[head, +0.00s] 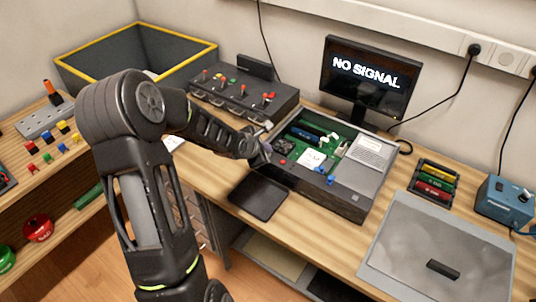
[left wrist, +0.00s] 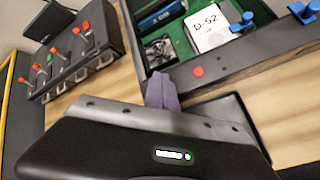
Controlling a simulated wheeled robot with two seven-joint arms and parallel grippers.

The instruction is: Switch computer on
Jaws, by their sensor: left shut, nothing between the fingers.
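The computer is an open grey case (head: 348,204) on the bench, with a green board, a fan and a white labelled chip inside. A red button (head: 283,162) sits on its near rim; it also shows in the left wrist view (left wrist: 198,71). The monitor (head: 367,77) behind it reads "NO SIGNAL". My left gripper (head: 264,152) is shut and empty at the case's left corner, a little left of the red button and apart from it. In the left wrist view its fingertips (left wrist: 161,92) are close to the case wall; contact cannot be told. My right gripper is out of view.
A black box with red-tipped switches (head: 244,97) stands left of the case. A dark flat pad (head: 258,196) lies in front. A grey mat (head: 400,240), a rack of coloured modules (head: 434,182) and a blue device (head: 504,200) are at the right. A yellow-rimmed bin (head: 187,76) stands back left.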

